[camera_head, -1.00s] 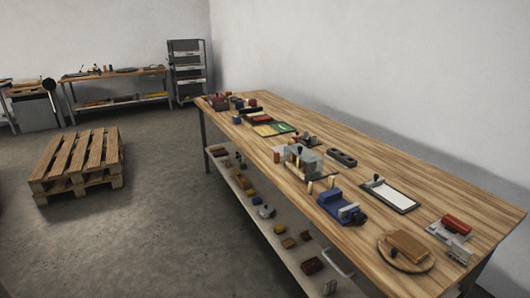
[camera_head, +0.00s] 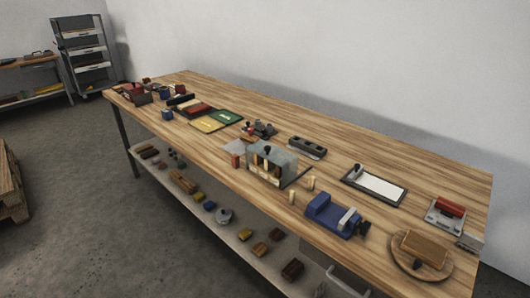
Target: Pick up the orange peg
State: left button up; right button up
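A small upright orange-red piece (camera_head: 236,161), which looks like the orange peg, stands on the wooden workbench (camera_head: 400,172) near its front edge. It is just left of a grey box-like fixture (camera_head: 285,160) that has a dark knob on top and tan pegs in its open front. Two cream pegs, one nearer (camera_head: 292,197) and one farther (camera_head: 310,183), stand right of the fixture. Neither of my grippers is in view.
A blue vise (camera_head: 331,213), a round wooden board (camera_head: 401,262) and a framed white sheet (camera_head: 375,183) lie to the right. Yellow and green trays (camera_head: 225,117) lie to the left. A lower shelf (camera_head: 228,240) holds several small parts. Open floor (camera_head: 75,215) lies left of the bench.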

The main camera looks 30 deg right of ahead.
aim_at(235, 158)
jog(key=z, duration=0.95)
jog(key=i, duration=0.85)
jog(key=z, duration=0.95)
